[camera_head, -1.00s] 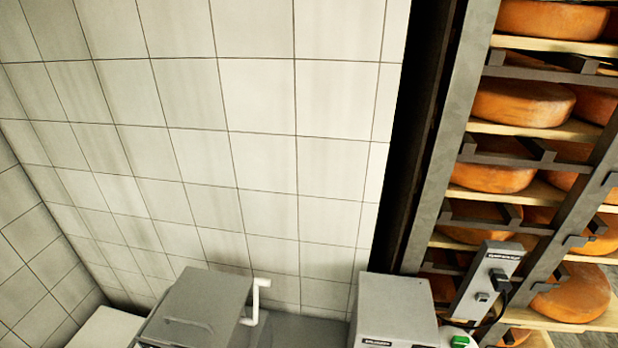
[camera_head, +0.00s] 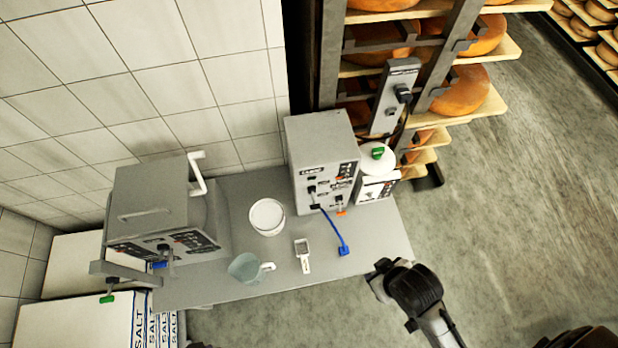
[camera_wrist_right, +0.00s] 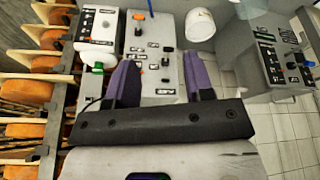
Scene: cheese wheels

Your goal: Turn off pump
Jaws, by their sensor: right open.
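A grey control box (camera_head: 310,180) with knobs, small labels and an orange part on its front stands at the back of the grey table; its panel (camera_wrist_right: 152,62) also shows in the right wrist view. A second grey machine (camera_head: 150,190) with a lid handle and a panel stands at the left. The labels are too small to read, so I cannot tell which is the pump. My right gripper (camera_wrist_right: 162,57) is open and empty, its purple fingers framing the box panel in the picture. In the head view my right arm (camera_head: 410,288) is beyond the table's front right corner. My left gripper is not in view.
A white tub (camera_head: 267,216), a clear jug (camera_head: 247,267), a small handheld device (camera_head: 302,255) and a blue cable end (camera_head: 343,250) lie on the table (camera_head: 215,287). A green-capped container (camera_head: 378,160) stands at its right end.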

